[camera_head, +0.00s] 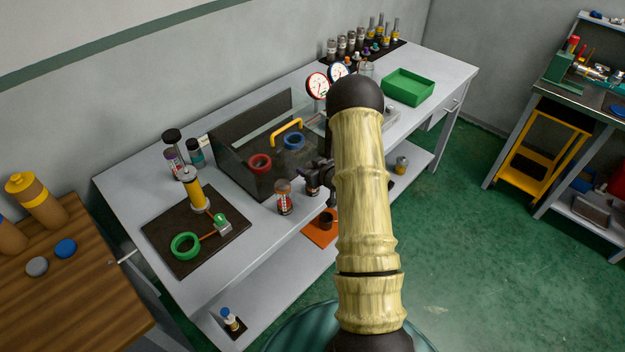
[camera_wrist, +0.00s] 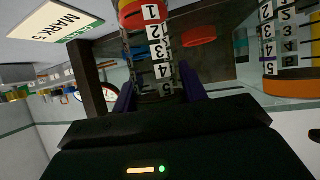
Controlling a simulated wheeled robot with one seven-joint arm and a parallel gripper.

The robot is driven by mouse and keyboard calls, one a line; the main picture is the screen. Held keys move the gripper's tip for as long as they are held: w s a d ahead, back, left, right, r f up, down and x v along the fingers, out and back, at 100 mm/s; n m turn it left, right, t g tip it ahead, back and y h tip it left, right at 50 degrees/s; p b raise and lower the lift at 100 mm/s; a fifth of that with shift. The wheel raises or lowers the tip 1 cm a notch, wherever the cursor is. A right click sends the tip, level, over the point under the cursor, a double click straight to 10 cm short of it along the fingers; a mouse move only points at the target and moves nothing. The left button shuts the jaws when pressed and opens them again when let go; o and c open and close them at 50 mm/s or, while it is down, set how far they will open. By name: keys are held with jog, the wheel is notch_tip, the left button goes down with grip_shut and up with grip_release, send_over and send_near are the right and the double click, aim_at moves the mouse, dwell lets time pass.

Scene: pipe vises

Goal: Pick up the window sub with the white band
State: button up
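My gripper (camera_head: 320,172) is at the front of the bench, partly hidden behind my arm. In the wrist view my gripper's two dark fingers (camera_wrist: 158,92) are apart. A clear numbered cylinder (camera_wrist: 157,45) with a red and yellow end stands between or just beyond them; I cannot tell whether they touch it. A second numbered cylinder (camera_wrist: 288,45) with an orange end is at the right. In the head view one clear cylinder (camera_head: 284,198) stands left of the gripper and another (camera_head: 312,186) is right at it. I cannot make out a white band on either.
A dark clear-fronted case (camera_head: 240,170) with a yellow handle stands behind the cylinders. A dark mat (camera_head: 165,235) with a yellow post and green ring lies left. A green tray (camera_head: 408,87) is at the back right. A blue-and-white piece (camera_head: 230,318) stands on the lower shelf.

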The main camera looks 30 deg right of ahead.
jog(key=shift+c, duration=1)
jog(key=shift+r, duration=0.1)
notch_tip(320, 180, up, 10)
jog(key=shift+f+b, duration=0.1)
jog(key=shift+b, duration=0.8)
